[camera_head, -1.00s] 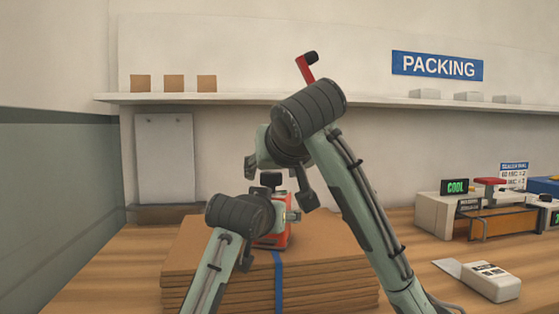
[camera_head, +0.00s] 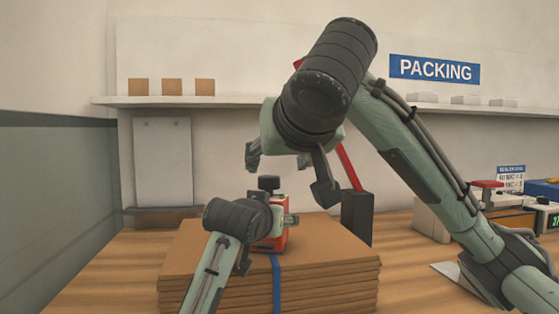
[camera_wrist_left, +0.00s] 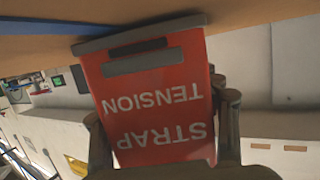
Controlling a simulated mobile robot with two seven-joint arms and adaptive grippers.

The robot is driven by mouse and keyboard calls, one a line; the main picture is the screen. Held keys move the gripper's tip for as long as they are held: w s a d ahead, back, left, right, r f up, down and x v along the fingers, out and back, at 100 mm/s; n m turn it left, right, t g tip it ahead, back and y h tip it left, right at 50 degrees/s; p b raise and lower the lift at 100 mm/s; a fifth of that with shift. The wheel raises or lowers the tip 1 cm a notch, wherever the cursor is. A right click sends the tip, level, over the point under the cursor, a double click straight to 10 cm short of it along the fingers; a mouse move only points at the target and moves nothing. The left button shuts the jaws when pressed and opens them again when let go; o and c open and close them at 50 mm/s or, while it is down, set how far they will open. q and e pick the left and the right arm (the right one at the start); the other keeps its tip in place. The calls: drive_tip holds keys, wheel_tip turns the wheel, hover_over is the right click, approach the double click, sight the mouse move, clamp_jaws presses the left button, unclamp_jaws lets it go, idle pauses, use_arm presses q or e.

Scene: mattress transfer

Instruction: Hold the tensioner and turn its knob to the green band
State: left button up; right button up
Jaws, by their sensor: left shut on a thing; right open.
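The tensioner is a small red-orange box (camera_head: 276,241) with a black knob (camera_head: 268,183) on top, upright on the cardboard stack. In the left wrist view its red face (camera_wrist_left: 155,95) fills the middle, with the words STRAP TENSION upside down. My left gripper (camera_head: 276,219) is shut on the tensioner's body; in the left wrist view its fingers (camera_wrist_left: 164,132) lie on either side of it. My right gripper (camera_head: 288,172) is open and empty, with its fingers pointing down, close above and slightly right of the knob. No green band is visible.
The flat cardboard stack (camera_head: 330,253) carries a blue strap (camera_head: 277,290). Behind it on the right stands a black block (camera_head: 357,216) with a red lever (camera_head: 349,168). A sealer machine (camera_head: 510,215) sits at the far right, partly behind my right arm. The left of the wooden bench is clear.

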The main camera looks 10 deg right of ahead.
use_arm(q)
drive_tip(key=shift+r, duration=0.15)
drive_tip(key=o, duration=2)
drive_tip(key=shift+s, duration=0.1)
